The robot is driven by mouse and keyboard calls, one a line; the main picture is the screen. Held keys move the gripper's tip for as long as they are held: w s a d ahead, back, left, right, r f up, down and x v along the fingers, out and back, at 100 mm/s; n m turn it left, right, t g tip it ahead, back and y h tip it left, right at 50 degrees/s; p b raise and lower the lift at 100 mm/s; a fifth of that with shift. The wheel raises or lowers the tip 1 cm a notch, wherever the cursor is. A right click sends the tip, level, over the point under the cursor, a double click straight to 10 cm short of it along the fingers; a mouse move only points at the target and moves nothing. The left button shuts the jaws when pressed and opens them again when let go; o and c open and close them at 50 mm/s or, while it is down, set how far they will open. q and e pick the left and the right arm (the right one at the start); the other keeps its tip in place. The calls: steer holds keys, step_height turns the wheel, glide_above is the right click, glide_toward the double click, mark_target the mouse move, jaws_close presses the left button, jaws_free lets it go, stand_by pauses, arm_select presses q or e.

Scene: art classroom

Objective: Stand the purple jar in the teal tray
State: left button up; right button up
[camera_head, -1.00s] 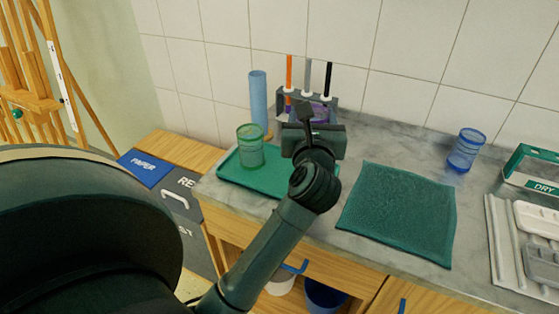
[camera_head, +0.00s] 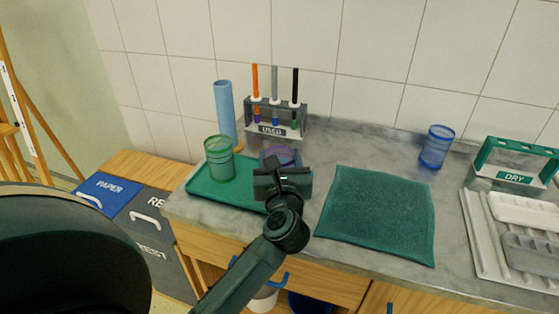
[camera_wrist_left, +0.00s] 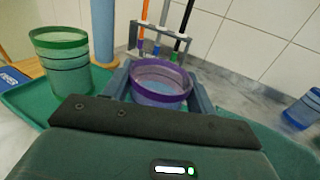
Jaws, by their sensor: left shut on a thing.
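The purple jar (camera_wrist_left: 160,82), clear with a purple rim, sits between the fingers of my left gripper (camera_wrist_left: 160,95) in the left wrist view. In the head view the jar (camera_head: 281,156) shows behind my left gripper (camera_head: 283,172), which hides its lower part. The gripper is shut on it, and the jar looks upright. The teal tray (camera_head: 205,194) lies on the counter, with a green jar (camera_head: 219,158) standing in its left part. The jar is over or beside the tray's right end; I cannot tell whether its base touches the tray. My right gripper is not in view.
A rack (camera_head: 290,122) with several brushes and a blue roll (camera_head: 225,112) stand behind the tray. A teal cloth (camera_head: 376,214) lies to the right. A blue jar (camera_head: 435,147), a DRY rack (camera_head: 518,163) and a white palette tray (camera_head: 490,240) are further right.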

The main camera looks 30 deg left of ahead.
arm_select(q)
steer(key=shift+f, duration=0.15)
steer(key=o, duration=1)
